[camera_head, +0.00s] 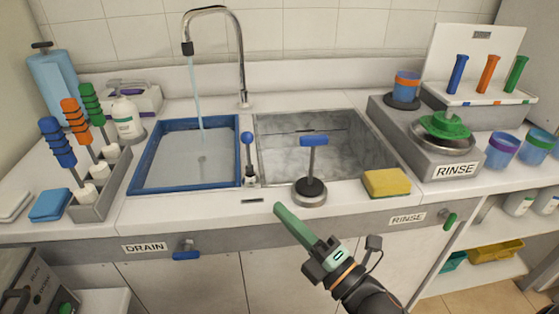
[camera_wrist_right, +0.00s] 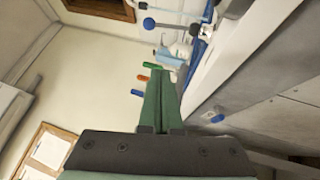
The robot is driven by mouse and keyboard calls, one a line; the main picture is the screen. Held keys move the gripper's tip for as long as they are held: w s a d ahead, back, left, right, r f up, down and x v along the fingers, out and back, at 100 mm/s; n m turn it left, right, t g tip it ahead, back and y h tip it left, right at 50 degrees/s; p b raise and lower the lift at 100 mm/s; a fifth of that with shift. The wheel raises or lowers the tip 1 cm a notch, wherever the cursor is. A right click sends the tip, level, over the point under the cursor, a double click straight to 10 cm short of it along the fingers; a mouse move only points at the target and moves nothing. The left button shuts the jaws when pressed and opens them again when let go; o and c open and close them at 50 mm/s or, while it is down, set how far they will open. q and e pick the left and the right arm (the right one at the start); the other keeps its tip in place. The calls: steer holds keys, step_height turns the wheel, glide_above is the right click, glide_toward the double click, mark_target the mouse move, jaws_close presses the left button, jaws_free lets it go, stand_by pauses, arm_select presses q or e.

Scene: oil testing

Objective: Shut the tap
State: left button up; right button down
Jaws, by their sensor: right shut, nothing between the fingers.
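The chrome gooseneck tap (camera_head: 240,55) stands behind the sink, and a stream of water (camera_head: 197,100) runs from its spout into the left basin (camera_head: 135,165), which has a blue rim. A lever with a blue ball (camera_head: 247,137) stands upright between the two basins; a blue ball on a rod (camera_wrist_right: 150,23) also shows at the top of the right wrist view. A blue T-shaped handle (camera_head: 314,141) rises from a round metal base in front of the right basin. My right gripper (camera_head: 279,208) is shut and empty, its green fingers in front of the counter edge, apart from these handles. My left gripper is out of view.
A yellow sponge (camera_head: 386,183) lies right of the T-handle. A rack (camera_head: 92,207) with coloured-handled tools stands left of the sink. The rinse unit (camera_head: 445,160) stands on the right. A blue drain handle (camera_head: 187,254) and a green rinse handle (camera_head: 449,220) project from the front panel.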

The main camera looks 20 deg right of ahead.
mark_target(248, 153)
arm_select(q)
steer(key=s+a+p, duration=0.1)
steer(key=p, duration=0.1)
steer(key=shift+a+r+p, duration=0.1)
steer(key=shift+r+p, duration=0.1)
steer(key=shift+p, duration=0.15)
arm_select(e)
steer(key=w+a+r+n, duration=0.1)
steer(key=w+r, duration=0.4)
steer(key=w, duration=0.7)
steer(key=shift+r+y, duration=0.25)
steer(key=shift+y, duration=0.05)
